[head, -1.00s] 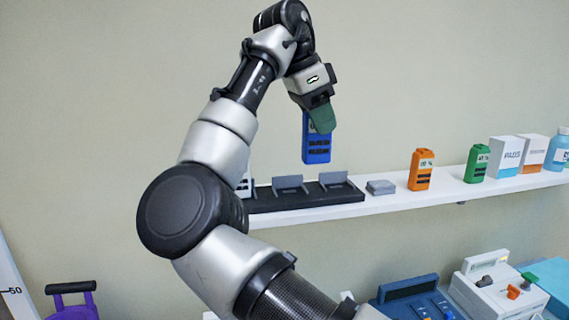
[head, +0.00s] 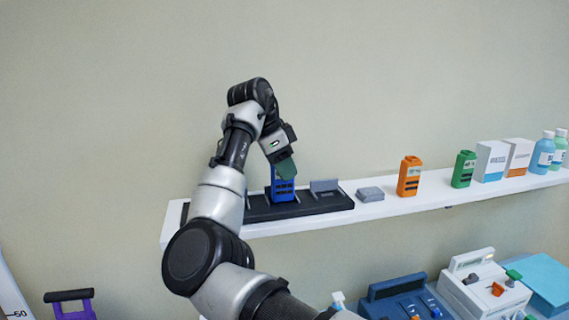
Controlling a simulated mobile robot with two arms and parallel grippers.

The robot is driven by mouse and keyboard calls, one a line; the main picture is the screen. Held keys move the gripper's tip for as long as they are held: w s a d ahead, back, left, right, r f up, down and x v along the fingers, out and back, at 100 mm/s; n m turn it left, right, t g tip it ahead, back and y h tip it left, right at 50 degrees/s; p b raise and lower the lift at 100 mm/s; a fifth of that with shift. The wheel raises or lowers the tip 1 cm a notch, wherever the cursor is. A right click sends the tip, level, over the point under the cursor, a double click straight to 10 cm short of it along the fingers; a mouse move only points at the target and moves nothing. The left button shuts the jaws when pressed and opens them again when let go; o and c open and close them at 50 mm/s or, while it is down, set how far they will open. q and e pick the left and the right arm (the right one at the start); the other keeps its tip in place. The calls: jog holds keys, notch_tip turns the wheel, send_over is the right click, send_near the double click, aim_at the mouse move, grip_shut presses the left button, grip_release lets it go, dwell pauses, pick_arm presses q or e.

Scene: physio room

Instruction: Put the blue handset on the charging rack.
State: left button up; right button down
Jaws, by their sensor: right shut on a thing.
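The blue handset (head: 282,190) is upright at the black charging rack (head: 318,205) on the white wall shelf. Its lower end is at a middle slot of the rack; I cannot tell whether it is fully seated. My right gripper (head: 285,170) is shut on the handset's top from above. My arm hides the left part of the rack. A grey slot plate (head: 324,187) to the right of the handset stands empty. My left gripper is not in view.
On the shelf (head: 400,207), right of the rack, are a grey block (head: 370,194), an orange handset (head: 409,176), a green handset (head: 463,169), white boxes (head: 490,161) and bottles (head: 543,153). Below are a blue device (head: 398,298) and a white device (head: 485,290).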

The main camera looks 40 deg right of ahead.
jog(key=c, duration=0.8)
grip_release()
jog(key=shift+f, duration=0.1)
jog(key=shift+c, duration=0.2)
jog(key=v, duration=1.2)
